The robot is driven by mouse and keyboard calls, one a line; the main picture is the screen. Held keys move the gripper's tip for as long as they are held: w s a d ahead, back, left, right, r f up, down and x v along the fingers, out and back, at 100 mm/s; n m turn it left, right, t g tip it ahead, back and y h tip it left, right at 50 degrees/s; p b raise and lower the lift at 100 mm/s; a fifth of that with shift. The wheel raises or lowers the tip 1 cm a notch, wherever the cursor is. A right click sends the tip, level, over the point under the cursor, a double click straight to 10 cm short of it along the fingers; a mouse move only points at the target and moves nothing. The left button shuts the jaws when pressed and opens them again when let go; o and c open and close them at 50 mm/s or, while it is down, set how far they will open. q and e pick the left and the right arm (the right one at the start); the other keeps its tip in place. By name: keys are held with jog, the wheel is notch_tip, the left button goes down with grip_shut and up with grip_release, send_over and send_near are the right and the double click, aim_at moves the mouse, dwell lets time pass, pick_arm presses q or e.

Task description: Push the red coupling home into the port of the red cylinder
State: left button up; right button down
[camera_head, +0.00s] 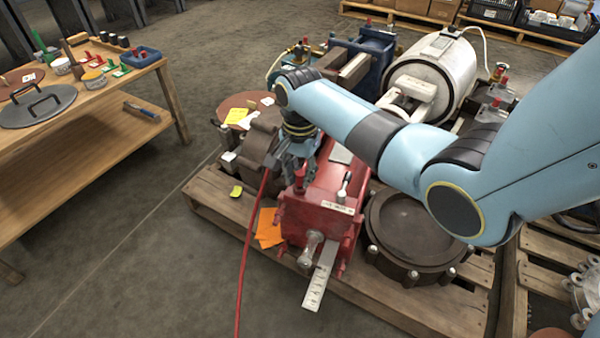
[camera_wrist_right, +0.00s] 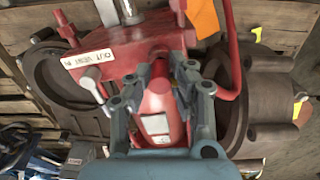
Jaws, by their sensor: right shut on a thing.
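The red cylinder (camera_head: 322,222) lies on the pallet with its square end block and label towards the front. In the right wrist view its round red body (camera_wrist_right: 156,108) shows between and behind the fingers. My right gripper (camera_head: 292,168) is over the left side of the cylinder, by the end block. It is shut on the red coupling (camera_wrist_right: 161,70), which is mostly hidden between the fingers. A red hose (camera_head: 247,250) runs from the gripper down to the floor. Whether the coupling touches the port or sits in it cannot be told. My left gripper is out of view.
A brown flanged disc (camera_head: 405,232) stands right of the cylinder, and a brown round housing (camera_head: 258,145) stands left. A grey lever (camera_head: 343,187) rises from the end block. Orange paper (camera_head: 268,228) lies beside it. A wooden bench (camera_head: 95,118) stands left, with clear floor between.

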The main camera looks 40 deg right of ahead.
aim_at(300, 173)
jog(key=shift+r, duration=0.1)
jog(key=shift+p, duration=0.6)
dwell(0.6)
jog(key=shift+f+b, duration=0.3)
jog(key=shift+f, duration=0.35)
dwell(0.3)
jog(key=c, duration=1.1)
grip_release()
jog(key=shift+r, duration=0.1)
notch_tip(300, 173, up, 12)
